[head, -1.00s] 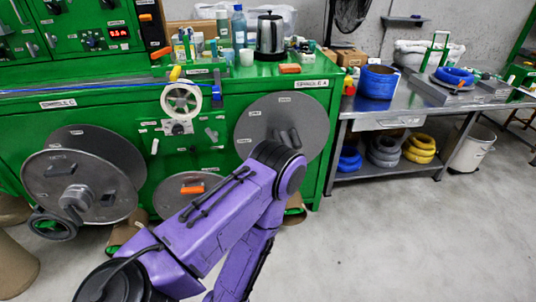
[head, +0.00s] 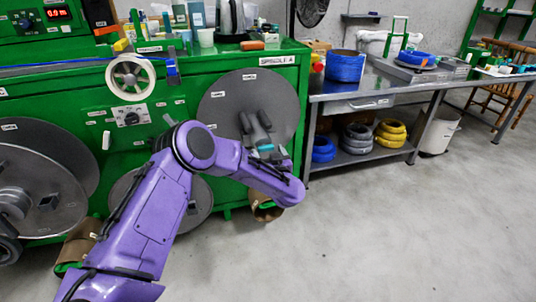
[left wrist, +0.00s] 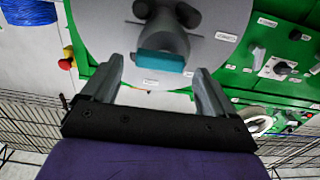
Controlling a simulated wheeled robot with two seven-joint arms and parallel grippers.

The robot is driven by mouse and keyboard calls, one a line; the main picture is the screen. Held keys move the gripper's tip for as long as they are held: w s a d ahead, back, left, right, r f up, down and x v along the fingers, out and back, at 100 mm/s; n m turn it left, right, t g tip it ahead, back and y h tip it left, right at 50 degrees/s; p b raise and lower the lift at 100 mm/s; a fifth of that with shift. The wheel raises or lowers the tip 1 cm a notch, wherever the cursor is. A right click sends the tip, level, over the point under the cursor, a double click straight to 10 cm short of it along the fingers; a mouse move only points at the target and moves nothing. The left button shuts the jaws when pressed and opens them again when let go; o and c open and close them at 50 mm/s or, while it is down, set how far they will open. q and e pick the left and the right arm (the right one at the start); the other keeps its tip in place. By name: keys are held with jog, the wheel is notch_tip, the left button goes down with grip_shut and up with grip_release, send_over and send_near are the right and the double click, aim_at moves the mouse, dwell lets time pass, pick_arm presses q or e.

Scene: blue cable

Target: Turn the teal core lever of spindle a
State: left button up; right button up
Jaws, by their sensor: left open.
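Spindle a's grey disc (head: 222,108) is on the green cabinet front under the SPINDLE A label (head: 277,60). Its dark grey core (head: 257,126) sticks out, with the teal core lever (head: 266,147) at its lower end. In the left wrist view the teal lever (left wrist: 161,63) is a short bar across the core, below the disc's middle. My left gripper (left wrist: 159,68) is open, one finger on each side of the lever with gaps to both. In the head view my purple arm mostly hides this gripper. My right gripper is not in view.
A white handwheel (head: 130,78) and another grey disc (head: 40,165) are on the cabinet to the left. A steel table (head: 385,95) with blue cable coils (head: 345,67) stands to the right. The grey floor (head: 400,230) in front is clear.

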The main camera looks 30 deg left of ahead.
pick_arm(q)
jog(key=shift+x, duration=0.85)
jog(key=shift+c, duration=0.3)
jog(key=c, duration=1)
